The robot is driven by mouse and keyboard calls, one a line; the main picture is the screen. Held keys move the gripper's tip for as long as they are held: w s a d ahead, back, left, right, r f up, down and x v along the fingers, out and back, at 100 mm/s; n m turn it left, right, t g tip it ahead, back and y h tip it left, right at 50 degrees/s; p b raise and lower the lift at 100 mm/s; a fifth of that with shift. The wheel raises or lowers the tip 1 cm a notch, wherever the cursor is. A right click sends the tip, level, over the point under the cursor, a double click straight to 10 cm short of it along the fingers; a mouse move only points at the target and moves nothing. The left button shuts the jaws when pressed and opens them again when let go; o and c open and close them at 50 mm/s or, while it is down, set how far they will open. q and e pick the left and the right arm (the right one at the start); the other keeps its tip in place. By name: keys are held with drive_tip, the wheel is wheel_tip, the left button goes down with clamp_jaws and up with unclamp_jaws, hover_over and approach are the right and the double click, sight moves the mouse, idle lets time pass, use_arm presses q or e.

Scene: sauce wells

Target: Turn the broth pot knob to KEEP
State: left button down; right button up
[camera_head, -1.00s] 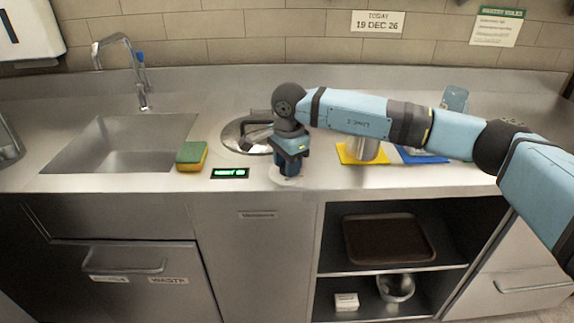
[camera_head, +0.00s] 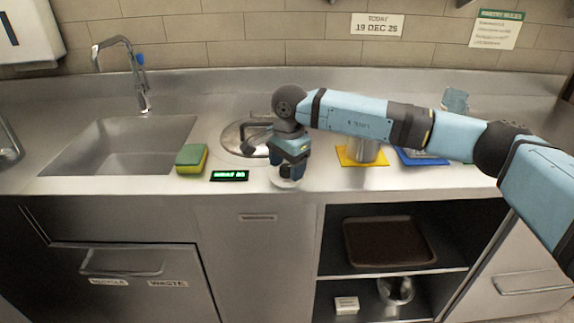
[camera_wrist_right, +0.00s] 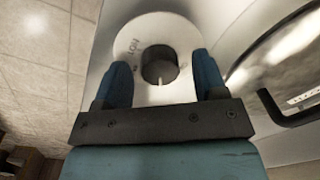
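The knob (camera_wrist_right: 159,66) is a dark round knob on a pale dial plate (camera_wrist_right: 183,32), seen in the right wrist view. A small white mark on it points toward the bottom of that picture, and lettering at the plate's upper left is too blurred to read surely. My right gripper (camera_head: 287,178) is just above the dial. Its two blue fingers stand apart on either side of the knob, with a gap at each side. The broth pot lid (camera_head: 233,138) sits in the counter behind the gripper, partly hidden by my right arm. My left gripper is not in view.
A small green-lit display (camera_head: 230,176) lies left of the dial, with a yellow-green sponge (camera_head: 191,158) beyond it. The sink (camera_head: 120,143) is farther left. A yellow mat (camera_head: 350,162) and a blue mat (camera_head: 412,158) lie to the right, under my arm.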

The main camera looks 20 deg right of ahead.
sight(289, 169)
use_arm(q)
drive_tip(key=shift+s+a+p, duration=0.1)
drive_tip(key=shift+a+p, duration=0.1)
drive_tip(key=shift+p, duration=0.55)
use_arm(e)
wheel_tip(289, 169, up, 14)
drive_tip(key=shift+s+d+f, duration=0.15)
drive_tip(key=shift+s, duration=0.2)
drive_tip(key=shift+f, duration=0.1)
